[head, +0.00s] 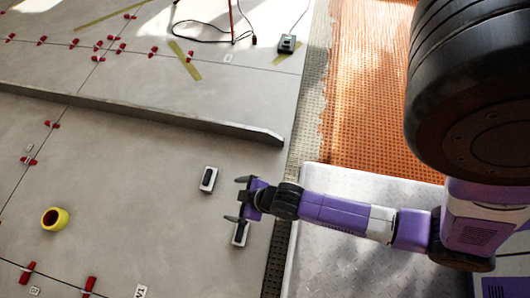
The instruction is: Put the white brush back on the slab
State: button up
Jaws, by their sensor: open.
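Two small white blocks with dark tops lie on the grey slab (140,205); I cannot tell for certain which is the white brush. One white block (208,180) lies to the left of my gripper, apart from it. The other white block (241,234) is just below my gripper in the picture, partly hidden by the lower finger. My gripper (238,200) is open and points left, with nothing seen between its fingers. Its height over the slab is hard to judge.
A long grey straightedge (150,118) crosses the slab behind the blocks. A yellow tape roll (55,219) lies at left. Red clips (90,285) sit along the joints. A dark device (287,44) with a cable lies at the back. Orange matting (365,80) is at right.

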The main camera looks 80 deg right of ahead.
jog(key=s+a+r+t, duration=0.1)
jog(key=s+r+t, duration=0.1)
jog(key=r, duration=0.8)
jog(key=s+a+r+t, duration=0.2)
jog(key=s+r, duration=0.3)
jog(key=r, duration=0.5)
jog(key=s+a+r+t+y, duration=0.1)
jog(key=s+r+t, duration=0.2)
jog(key=r, duration=0.7)
jog(key=shift+s+a+r, duration=0.15)
jog(key=shift+a+r, duration=0.05)
jog(key=shift+r, duration=0.1)
jog(key=shift+r, duration=0.1)
notch_tip(320, 180, up, 33)
jog(key=p, duration=3.3)
